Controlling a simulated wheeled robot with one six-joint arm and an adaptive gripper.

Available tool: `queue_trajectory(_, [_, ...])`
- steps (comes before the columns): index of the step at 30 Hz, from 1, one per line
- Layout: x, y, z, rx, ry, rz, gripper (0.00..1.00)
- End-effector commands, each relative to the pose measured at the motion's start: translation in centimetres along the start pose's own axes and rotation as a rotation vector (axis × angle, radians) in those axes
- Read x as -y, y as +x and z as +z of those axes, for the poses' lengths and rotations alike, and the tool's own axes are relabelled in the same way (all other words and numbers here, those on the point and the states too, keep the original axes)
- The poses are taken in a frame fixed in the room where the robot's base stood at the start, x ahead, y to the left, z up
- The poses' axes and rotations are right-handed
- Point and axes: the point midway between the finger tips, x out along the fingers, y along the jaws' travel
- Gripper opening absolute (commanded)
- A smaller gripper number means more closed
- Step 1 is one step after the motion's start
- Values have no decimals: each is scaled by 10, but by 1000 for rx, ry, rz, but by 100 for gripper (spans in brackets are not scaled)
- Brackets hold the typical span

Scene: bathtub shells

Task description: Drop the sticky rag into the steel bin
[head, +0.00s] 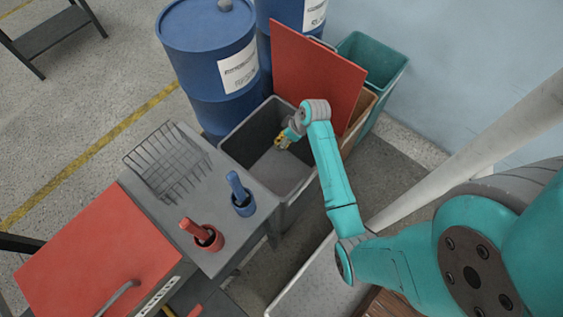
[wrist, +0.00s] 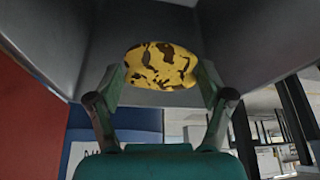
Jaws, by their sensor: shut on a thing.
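The sticky rag is a yellow lump with dark patches (wrist: 160,66). It also shows small in the head view (head: 281,143). My gripper (wrist: 160,84) is shut on it, one finger at each side of the rag. In the head view my gripper (head: 284,139) is over the open mouth of the grey steel bin (head: 245,133), towards its right side. The bin's visible floor looks bare. Grey walls fill the upper part of the wrist view. I cannot tell how far the rag is below the rim.
A red panel (head: 315,75) stands upright behind the bin, with a teal bin (head: 375,58) beyond. Blue drums (head: 208,60) stand behind left.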

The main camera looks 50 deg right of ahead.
Motion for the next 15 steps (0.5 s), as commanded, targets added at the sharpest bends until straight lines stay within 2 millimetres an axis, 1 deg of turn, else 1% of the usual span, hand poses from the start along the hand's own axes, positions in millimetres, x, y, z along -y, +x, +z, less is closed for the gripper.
queue_trajectory(1, [0, 0, 0, 0, 0, 0, 44])
queue_trajectory(2, [0, 0, 0, 0, 0, 0, 87])
queue_trajectory(3, [0, 0, 0, 0, 0, 0, 97])
queue_trajectory(4, [0, 0, 0, 0, 0, 0, 100])
queue_trajectory(15, [0, -2, 0, 0, 0, 1, 100])
